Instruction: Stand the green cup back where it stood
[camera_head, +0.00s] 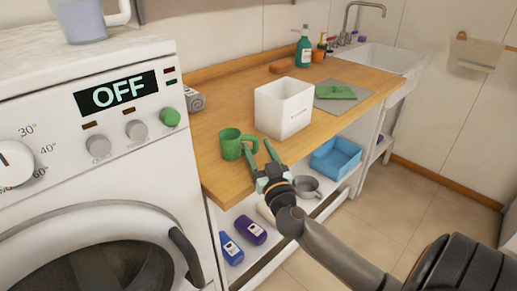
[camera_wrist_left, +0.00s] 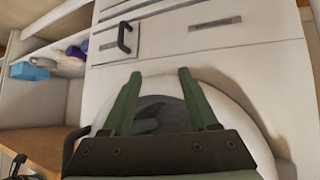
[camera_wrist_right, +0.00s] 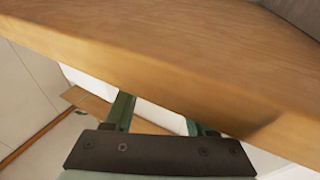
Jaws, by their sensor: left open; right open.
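The green cup (camera_head: 231,145) stands upright on the wooden counter (camera_head: 207,150), near its front left end, with its handle to the right. My right gripper (camera_head: 258,146) is open and empty, at the counter's front edge just right of the cup. One finger overlaps the cup's handle in the head view; I cannot tell whether they touch. In the right wrist view the gripper's fingertips (camera_wrist_right: 158,112) are partly hidden by the counter edge, and the cup does not show. My left gripper (camera_wrist_left: 157,85) is open and empty before the washing machine's door; the head view does not show it.
A white box (camera_head: 283,110) stands behind and right of the cup. The washing machine (camera_head: 90,185) borders the counter on the left. A blue bin (camera_head: 335,158), a grey cup (camera_head: 307,187) and bottles (camera_head: 250,230) are on the shelf below. A green cloth (camera_head: 337,92) lies farther back.

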